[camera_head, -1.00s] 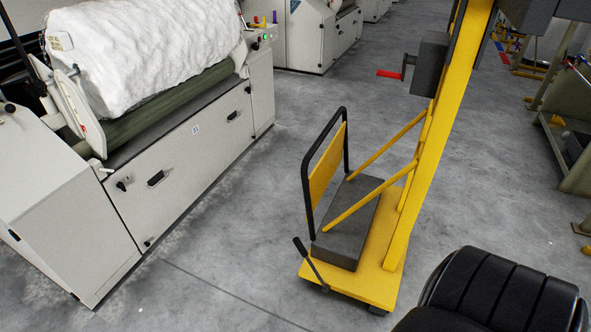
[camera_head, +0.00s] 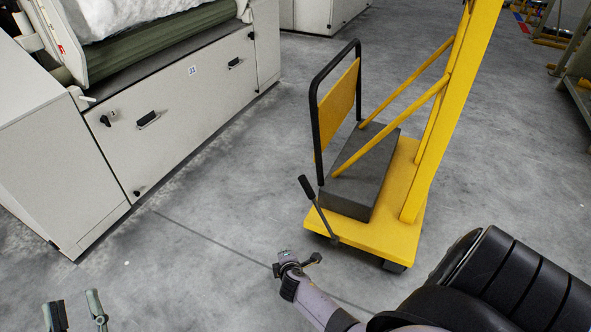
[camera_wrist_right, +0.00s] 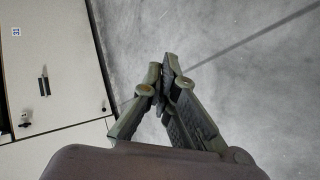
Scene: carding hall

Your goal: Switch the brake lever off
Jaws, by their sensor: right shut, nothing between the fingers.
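The brake lever (camera_head: 318,207) is a thin grey rod with a black handle at the front left corner of the yellow cart base (camera_head: 378,235). It leans up and to the left. My right gripper (camera_head: 290,261) is low in front of the lever, a little to its left in the head view, and apart from it. In the right wrist view the right gripper's fingers (camera_wrist_right: 163,75) meet at the tips with nothing between them; the lever is not in that view. My left gripper (camera_head: 76,308) shows at the bottom left, fingers apart and empty.
The yellow mast (camera_head: 450,110) rises from the cart, with a dark block (camera_head: 365,170) and black-framed handle (camera_head: 316,120) on it. A white carding machine (camera_head: 190,100) stands to the left. Grey floor (camera_head: 215,225) between is clear.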

